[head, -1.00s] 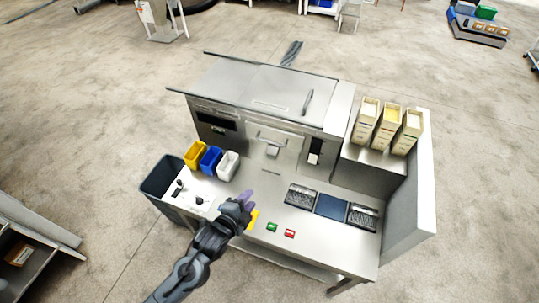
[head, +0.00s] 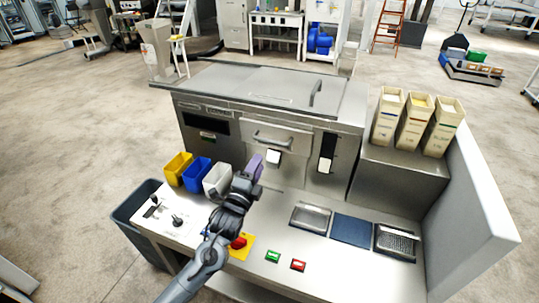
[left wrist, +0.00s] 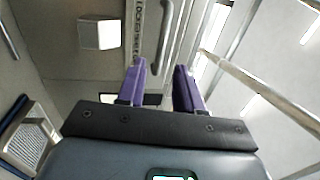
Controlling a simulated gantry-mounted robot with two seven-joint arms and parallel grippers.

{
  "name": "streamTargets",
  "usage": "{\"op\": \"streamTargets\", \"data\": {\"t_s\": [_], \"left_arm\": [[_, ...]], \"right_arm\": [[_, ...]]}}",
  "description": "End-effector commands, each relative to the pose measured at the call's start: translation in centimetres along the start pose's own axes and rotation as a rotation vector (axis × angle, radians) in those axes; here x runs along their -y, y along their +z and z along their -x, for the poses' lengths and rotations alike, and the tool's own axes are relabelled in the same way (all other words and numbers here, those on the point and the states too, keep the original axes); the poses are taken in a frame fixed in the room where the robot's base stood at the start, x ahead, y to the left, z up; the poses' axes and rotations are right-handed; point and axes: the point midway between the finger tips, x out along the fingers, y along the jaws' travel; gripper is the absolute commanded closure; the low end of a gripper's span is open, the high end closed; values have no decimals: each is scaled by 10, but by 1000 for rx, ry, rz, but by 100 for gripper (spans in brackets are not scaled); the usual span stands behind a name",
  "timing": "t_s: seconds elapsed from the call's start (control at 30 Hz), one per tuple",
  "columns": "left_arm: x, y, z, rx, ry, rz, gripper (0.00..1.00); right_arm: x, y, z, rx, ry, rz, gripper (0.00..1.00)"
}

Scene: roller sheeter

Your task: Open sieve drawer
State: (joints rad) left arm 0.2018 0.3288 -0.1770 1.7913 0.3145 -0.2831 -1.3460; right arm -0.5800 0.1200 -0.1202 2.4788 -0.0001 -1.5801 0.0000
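The sieve drawer (head: 285,133) is a light metal panel in the front of the grey machine, with a bar handle (head: 271,142) across it. It looks shut. A white block (head: 273,157) sits just below the handle. My left gripper (head: 256,162) is in front of the machine, below and left of the handle, apart from it. In the left wrist view its two purple fingers (left wrist: 160,75) are spread with nothing between them. A curved grey handle (left wrist: 166,40) and the white block (left wrist: 98,33) lie beyond the fingertips. My right gripper is not in view.
Yellow (head: 178,169), blue (head: 197,172) and white (head: 217,180) bins stand left of my gripper. A red button on a yellow base (head: 240,243) is under my left arm. Metal trays (head: 310,217) lie to the right. Tall containers (head: 415,123) stand on the right shelf.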

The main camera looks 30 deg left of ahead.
Motion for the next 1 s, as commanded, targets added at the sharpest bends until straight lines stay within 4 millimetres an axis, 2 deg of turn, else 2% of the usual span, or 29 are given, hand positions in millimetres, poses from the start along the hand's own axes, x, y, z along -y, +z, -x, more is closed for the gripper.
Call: {"op": "streamTargets", "data": {"t_s": [0.03,0.27,0.7,1.0], "left_arm": [[-2,0,-2,0,-8,1,64],[2,0,-21,2,-18,3,64],[2,0,-89,1,-15,4,64],[3,0,-110,0,-15,3,64]], "right_arm": [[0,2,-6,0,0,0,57],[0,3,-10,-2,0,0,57],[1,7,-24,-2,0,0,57],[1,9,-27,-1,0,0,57]]}}
